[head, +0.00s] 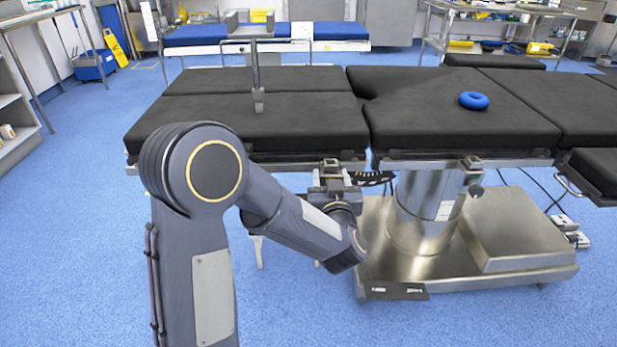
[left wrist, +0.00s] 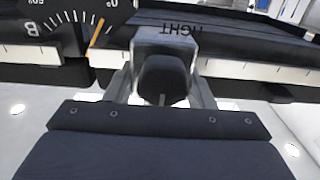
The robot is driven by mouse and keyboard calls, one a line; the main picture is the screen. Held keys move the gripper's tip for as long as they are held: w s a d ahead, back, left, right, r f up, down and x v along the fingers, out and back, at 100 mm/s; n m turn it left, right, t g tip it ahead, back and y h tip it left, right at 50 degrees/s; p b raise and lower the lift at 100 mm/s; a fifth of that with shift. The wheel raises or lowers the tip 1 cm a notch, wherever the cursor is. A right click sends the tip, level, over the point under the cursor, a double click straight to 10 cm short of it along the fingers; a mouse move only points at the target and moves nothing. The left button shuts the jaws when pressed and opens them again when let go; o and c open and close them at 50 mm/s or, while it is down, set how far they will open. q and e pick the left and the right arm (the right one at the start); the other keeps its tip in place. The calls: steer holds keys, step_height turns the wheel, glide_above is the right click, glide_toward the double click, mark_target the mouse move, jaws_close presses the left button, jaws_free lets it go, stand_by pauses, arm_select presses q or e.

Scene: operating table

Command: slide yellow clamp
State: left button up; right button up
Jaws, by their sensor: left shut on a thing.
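My left gripper (head: 331,178) is at the near side rail of the operating table (head: 290,115). It is shut on the black knob (left wrist: 163,78) of a metal clamp (left wrist: 150,40) on that rail. In the left wrist view its grey fingers stand on both sides of the knob. The clamp also shows in the head view (head: 330,163), small and partly hidden by the gripper. It looks silver. Beside it in the left wrist view is a dark dial plate (left wrist: 70,20) with an orange pointer (left wrist: 97,32). My right gripper is not in view.
Another clamp (head: 472,163) sits farther right on the side rail (head: 515,158). The steel table base (head: 520,245) stands below.

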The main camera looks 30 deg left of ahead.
arm_select(q)
steer(key=w+d, duration=0.2)
steer(key=d, duration=0.1)
steer(key=w+d, duration=0.1)
steer(key=d, duration=0.1)
steer(key=shift+w+d+p, duration=0.15)
steer(key=shift+d+p, duration=0.05)
steer(key=shift+p, duration=0.15)
steer(key=o, duration=1.4)
steer(key=shift+d, duration=0.15)
steer(key=p+v, duration=0.1)
steer(key=v, duration=0.6)
steer(key=shift+s+d+p, duration=0.1)
steer(key=shift+s+p, duration=0.2)
steer(key=shift+s, duration=0.05)
